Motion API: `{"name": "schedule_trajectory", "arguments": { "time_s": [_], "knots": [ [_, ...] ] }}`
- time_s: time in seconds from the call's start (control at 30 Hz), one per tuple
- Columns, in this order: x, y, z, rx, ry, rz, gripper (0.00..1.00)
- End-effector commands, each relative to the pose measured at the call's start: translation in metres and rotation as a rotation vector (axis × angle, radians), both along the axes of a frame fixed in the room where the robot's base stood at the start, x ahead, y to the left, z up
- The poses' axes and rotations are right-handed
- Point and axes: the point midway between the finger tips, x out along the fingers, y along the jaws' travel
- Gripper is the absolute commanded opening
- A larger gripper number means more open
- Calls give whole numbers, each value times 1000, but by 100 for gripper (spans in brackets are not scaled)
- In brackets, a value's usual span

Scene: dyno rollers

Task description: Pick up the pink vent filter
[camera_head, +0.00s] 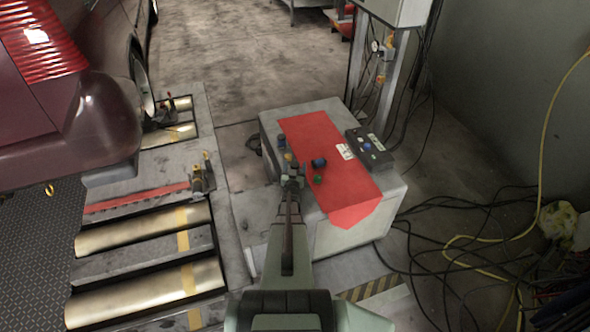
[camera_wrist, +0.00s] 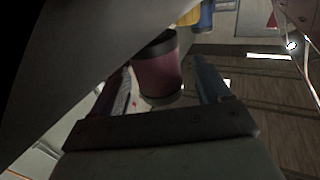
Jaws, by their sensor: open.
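The pink vent filter (camera_wrist: 160,74) is a dull pink cylinder with a dark band at its upper end in the wrist view. It stands between the two fingers of my gripper (camera_wrist: 163,64), which are apart. A gap shows between the filter and the right finger; contact at the left finger is unclear. In the head view my gripper (camera_head: 291,181) is over the left part of the grey cabinet top, and I cannot make out the filter there, probably hidden by the gripper.
A red cloth (camera_head: 328,150) covers the middle of the cabinet (camera_head: 265,128). Small blue (camera_head: 319,162), green (camera_head: 318,180) and yellow (camera_head: 288,157) items lie close to my gripper. A black control box (camera_head: 369,146) is at the right. Rollers (camera_head: 150,229) and a car are left.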

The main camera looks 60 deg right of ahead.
Motion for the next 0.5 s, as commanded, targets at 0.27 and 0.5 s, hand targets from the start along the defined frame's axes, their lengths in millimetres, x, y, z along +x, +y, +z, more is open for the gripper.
{"name": "schedule_trajectory", "arguments": {
  "time_s": [0.27, 0.5],
  "knots": [
    [0, 0, 0, -1, 0, 0, 53],
    [0, 0, 0, -1, 0, 0, 30]
  ]
}}
